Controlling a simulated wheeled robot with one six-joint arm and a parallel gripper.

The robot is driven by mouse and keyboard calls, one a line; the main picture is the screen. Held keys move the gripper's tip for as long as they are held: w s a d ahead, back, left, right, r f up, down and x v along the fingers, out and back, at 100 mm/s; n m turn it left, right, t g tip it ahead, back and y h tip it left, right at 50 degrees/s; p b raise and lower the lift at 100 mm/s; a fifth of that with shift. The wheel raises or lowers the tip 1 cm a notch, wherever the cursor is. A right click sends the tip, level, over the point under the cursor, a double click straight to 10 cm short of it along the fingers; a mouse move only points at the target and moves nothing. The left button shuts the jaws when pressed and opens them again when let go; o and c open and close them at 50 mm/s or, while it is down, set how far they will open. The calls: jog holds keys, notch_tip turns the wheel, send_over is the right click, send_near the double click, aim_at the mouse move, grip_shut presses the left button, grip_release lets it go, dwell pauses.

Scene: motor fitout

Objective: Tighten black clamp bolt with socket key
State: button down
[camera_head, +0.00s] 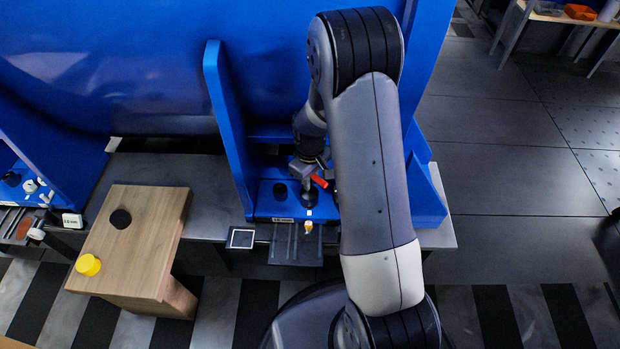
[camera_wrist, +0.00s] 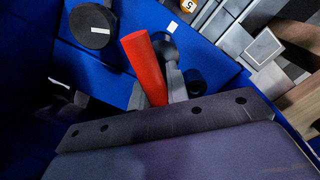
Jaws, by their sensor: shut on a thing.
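My gripper (camera_head: 308,170) is low in the blue bay, its jaws closed around a tool with a red handle (camera_head: 319,181). In the wrist view the red handle (camera_wrist: 145,65) rises between the grey jaws (camera_wrist: 157,95). A dark round piece (camera_wrist: 166,46) shows just behind it; I cannot tell whether it is the socket end or a bolt. A black round bolt-like piece (camera_wrist: 195,82) stands right of the jaws, probably the dark one in the head view (camera_head: 280,190). A wider black disc (camera_wrist: 90,27) with a white mark stands upper left. Any seating of the socket is hidden.
Blue upright walls (camera_head: 227,130) flank the bay closely, and my arm covers its right side. A grey slotted plate (camera_head: 295,245) and a white-framed square (camera_head: 241,238) lie in front. A wooden stand (camera_head: 145,235) at left carries a black puck (camera_head: 120,218) and yellow knob (camera_head: 88,265).

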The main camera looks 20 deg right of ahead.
jog(key=shift+f+b, duration=0.5)
jog(key=shift+f, duration=0.25)
dwell(0.4)
jog(key=shift+m, duration=1.4)
